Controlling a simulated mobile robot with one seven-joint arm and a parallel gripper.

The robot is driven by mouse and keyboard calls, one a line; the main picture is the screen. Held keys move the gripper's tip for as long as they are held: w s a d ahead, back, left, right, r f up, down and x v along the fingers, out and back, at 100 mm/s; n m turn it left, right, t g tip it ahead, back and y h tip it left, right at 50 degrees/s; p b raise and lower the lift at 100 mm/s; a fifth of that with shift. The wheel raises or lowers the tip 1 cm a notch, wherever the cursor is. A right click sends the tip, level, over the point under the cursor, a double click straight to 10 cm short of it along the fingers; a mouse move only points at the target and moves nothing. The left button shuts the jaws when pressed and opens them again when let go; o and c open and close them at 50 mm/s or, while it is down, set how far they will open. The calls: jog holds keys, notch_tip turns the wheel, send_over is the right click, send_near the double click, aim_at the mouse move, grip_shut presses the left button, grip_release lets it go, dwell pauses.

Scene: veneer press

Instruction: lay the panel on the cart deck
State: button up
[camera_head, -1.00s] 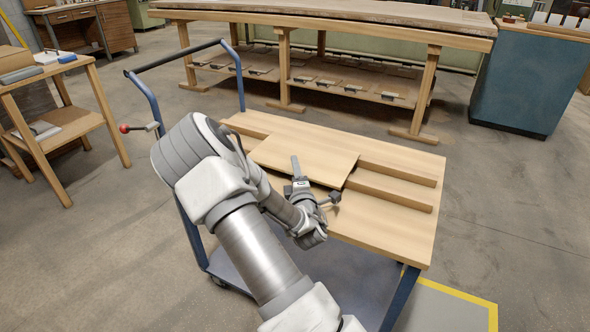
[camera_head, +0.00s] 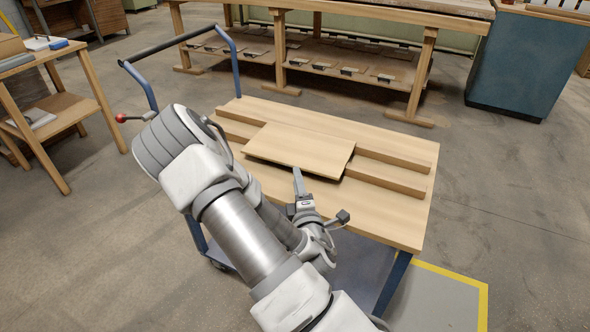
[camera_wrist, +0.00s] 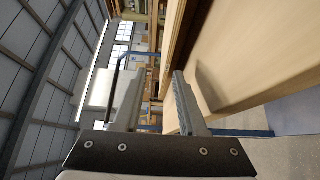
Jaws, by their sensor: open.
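The panel (camera_head: 300,148), a thin pale wooden board, lies flat across two wooden battens on the cart deck (camera_head: 400,225). A dark gap shows under its near right edge. My gripper (camera_head: 298,180) is open at the panel's near edge, low over the front of the deck; one finger points at that edge. In the head view I cannot tell whether it touches the panel. In the wrist view the two fingers (camera_wrist: 157,105) stand apart with nothing between them. A large pale wood surface (camera_wrist: 260,50) fills the right there, with a finger's shadow on it.
The near batten (camera_head: 385,182) and far batten (camera_head: 395,164) stick out beyond the panel. The cart's handle (camera_head: 175,47) rises at the left. A long workbench (camera_head: 430,60) stands behind, a blue cabinet (camera_head: 525,65) at the right, and a small wooden table (camera_head: 90,90) at the left.

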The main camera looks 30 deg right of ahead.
jog(key=shift+s+a, duration=0.1)
jog(key=shift+s, duration=0.15)
jog(key=shift+m, duration=0.4)
jog(key=m, duration=0.1)
jog(key=m+g+h, duration=0.1)
jog(key=shift+w+d+m+g, duration=0.3)
jog(key=shift+w+d+m, duration=0.05)
jog(key=shift+m, duration=0.05)
jog(key=shift+w+m+g, duration=0.15)
jog(key=shift+m+g, duration=0.35)
jog(key=shift+m, duration=0.3)
jog(key=m, duration=0.1)
jog(key=m+g, duration=0.1)
jog(key=shift+w+a+r+m+g, duration=0.15)
jog(key=shift+a+r+m+g, duration=0.05)
jog(key=shift+a+m+g, duration=0.15)
jog(key=s+a+r+m+g+y, duration=0.4)
jog(key=s+a+r+m+y, duration=0.15)
jog(key=a+r, duration=0.45)
jog(key=s+a+r+g, duration=0.1)
jog(key=s+r, duration=0.2)
jog(key=s, duration=0.3)
jog(key=s+a+r+g, duration=0.1)
jog(key=s+r, duration=0.1)
jog(key=s, duration=0.4)
jog(key=s+a+r+m+g, duration=0.1)
jog(key=s+r, duration=0.2)
jog(key=s, duration=0.3)
jog(key=shift+r+y, duration=0.35)
jog(key=shift+a, duration=0.1)
